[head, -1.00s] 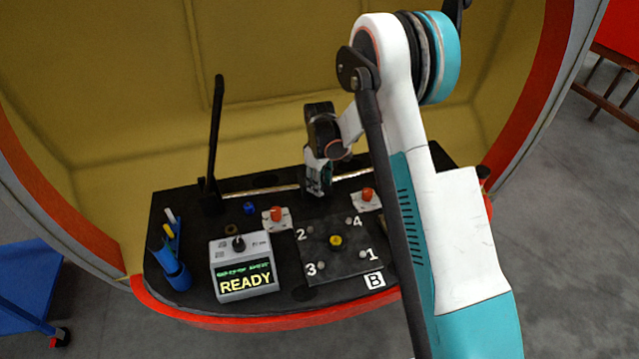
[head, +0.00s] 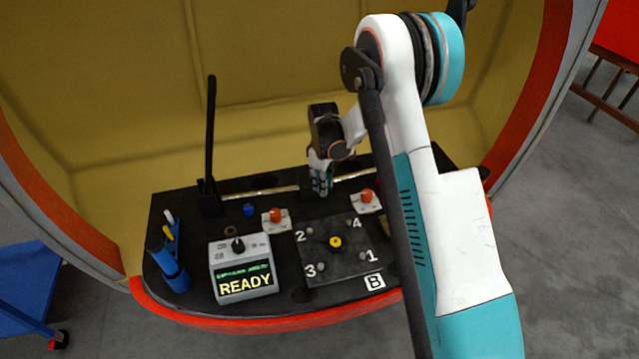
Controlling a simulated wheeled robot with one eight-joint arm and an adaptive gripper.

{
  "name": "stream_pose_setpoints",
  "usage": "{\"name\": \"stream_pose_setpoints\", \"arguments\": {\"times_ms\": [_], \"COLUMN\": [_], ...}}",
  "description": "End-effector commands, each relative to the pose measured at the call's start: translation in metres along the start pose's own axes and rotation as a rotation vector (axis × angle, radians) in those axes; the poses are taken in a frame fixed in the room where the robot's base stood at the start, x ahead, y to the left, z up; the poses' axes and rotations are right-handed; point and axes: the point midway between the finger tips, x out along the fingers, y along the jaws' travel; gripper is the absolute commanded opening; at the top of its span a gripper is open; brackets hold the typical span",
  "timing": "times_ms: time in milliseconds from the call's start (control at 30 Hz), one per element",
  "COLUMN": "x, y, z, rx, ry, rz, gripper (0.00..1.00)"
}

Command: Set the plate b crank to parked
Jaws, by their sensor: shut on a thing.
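Plate B (head: 345,268) is a dark square plate on the black desk, with the numbers 1 to 4 at its corners and a yellow knob (head: 335,242) in its middle. I cannot make out a crank for certain. My gripper (head: 320,191) is low over the back of the desk, behind plate B and apart from it, in front of a thin silver bar (head: 260,191). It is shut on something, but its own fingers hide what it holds. I cannot tell whether that is the bar.
An upright black lever (head: 211,130) stands at the back left. A grey box reading READY (head: 242,268), a blue cup with pens (head: 170,270), a blue cap (head: 249,209) and two orange knobs (head: 276,215) (head: 367,196) occupy the desk. A curved yellow wall rises behind.

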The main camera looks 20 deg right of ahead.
Motion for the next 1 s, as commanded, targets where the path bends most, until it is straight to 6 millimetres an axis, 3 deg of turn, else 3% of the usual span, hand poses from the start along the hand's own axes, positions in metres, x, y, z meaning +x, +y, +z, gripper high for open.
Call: {"name": "stream_pose_setpoints", "arguments": {"times_ms": [500,1000], "x": [0.000,0.000], "y": [0.041,0.088], "z": [0.025,0.029], "rx": [-0.458,-0.934], "ry": [-0.001,-0.001], "rz": [0.002,0.002], "gripper": [0.00,0.00]}}
